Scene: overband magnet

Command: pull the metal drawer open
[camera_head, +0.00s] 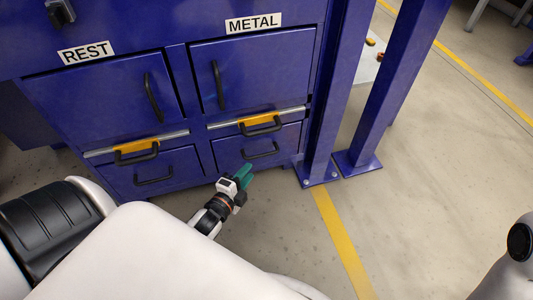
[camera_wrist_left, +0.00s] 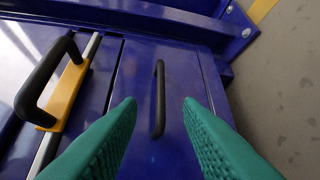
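Under the METAL label (camera_head: 254,23), a blue cabinet column has a lower drawer front (camera_head: 230,153) with a black bar handle (camera_head: 262,151). The drawer looks shut. My left gripper (camera_head: 243,174) has green fingers and is just in front of and below that handle. In the left wrist view the gripper (camera_wrist_left: 160,101) is open, and a black handle (camera_wrist_left: 159,85) on a blue front shows in the gap between the fingertips. I see no contact with it. My right gripper is not in view.
Above the lower drawer is an orange plate with a larger black handle (camera_head: 260,128), also at left in the left wrist view (camera_wrist_left: 42,82). Blue posts (camera_head: 337,85) rise to the right. Floor with a yellow line (camera_head: 340,240) is clear.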

